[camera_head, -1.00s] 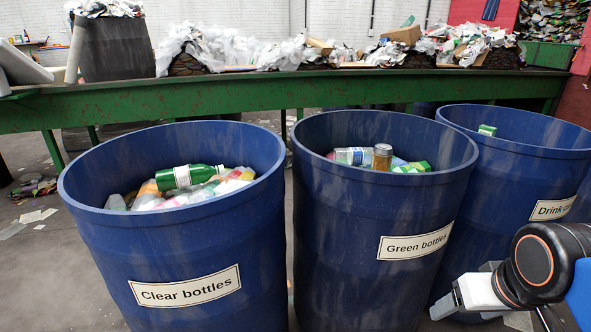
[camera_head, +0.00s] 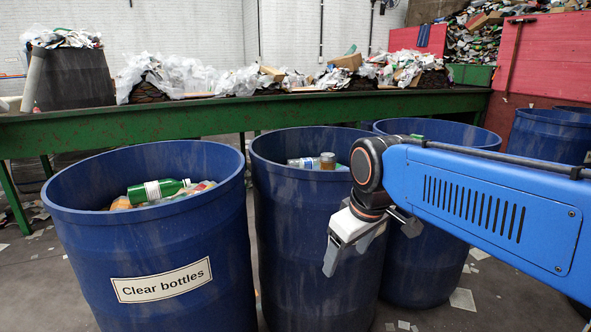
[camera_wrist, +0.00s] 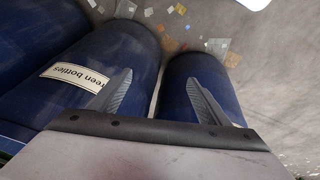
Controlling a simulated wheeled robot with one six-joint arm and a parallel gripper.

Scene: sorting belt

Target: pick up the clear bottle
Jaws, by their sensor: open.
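A clear bottle (camera_head: 303,163) with a pale label lies in the middle blue barrel (camera_head: 283,222), next to a brown jar with a light lid (camera_head: 328,161). Its lower part is hidden by the rim. My gripper (camera_head: 370,243) hangs outside the middle barrel, low and to its right, in front of the barrel behind. In the wrist view, my gripper (camera_wrist: 159,78) is open and empty, its two fingers apart, pointing at the barrels' outer sides and floor. The clear bottle does not show there.
The left barrel (camera_head: 150,240), labelled "Clear bottles", holds a green bottle (camera_head: 158,190) on top of other bottles. A third barrel (camera_head: 430,260) stands right, partly behind my arm. A green belt frame (camera_head: 120,127) with heaped waste runs behind. More barrels (camera_head: 548,150) stand far right.

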